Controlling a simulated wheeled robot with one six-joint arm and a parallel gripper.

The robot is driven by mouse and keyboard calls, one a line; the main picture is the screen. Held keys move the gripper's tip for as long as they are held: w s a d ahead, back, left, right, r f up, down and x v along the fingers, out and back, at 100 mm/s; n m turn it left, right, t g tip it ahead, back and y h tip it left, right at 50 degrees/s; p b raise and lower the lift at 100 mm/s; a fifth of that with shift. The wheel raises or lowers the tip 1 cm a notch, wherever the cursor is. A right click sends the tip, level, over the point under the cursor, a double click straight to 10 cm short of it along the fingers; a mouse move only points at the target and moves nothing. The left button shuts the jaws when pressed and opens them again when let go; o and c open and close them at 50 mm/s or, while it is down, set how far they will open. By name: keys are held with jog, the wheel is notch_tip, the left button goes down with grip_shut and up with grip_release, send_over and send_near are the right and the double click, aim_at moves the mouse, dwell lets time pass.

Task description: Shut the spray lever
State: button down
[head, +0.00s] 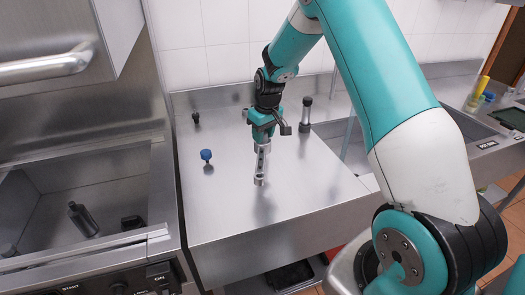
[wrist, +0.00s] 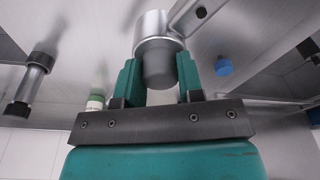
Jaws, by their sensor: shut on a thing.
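My gripper (head: 262,140) points down over the steel counter and is shut on a silver metal part (head: 260,165). In the wrist view, my gripper's teal fingers (wrist: 160,80) stand on both sides of the part's round grey end (wrist: 158,62). The part is long, with dark slots and a ring-like lower end near the counter top. I cannot tell for sure whether it is the spray lever, and no other lever is clear.
On the steel counter (head: 225,215), a blue knob (head: 206,155) stands left of my gripper. A dark-topped cylinder (head: 305,115) stands behind right, a small black knob (head: 196,118) behind left. A basin at left holds a dark bottle (head: 82,218). The counter's front is clear.

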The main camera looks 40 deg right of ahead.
notch_tip(320, 180, down, 8)
jog(key=shift+f+p, duration=0.15)
jog(key=shift+p, duration=0.75)
jog(key=c, duration=0.8)
grip_release()
jog(key=shift+f, duration=0.1)
jog(key=shift+o, duration=0.2)
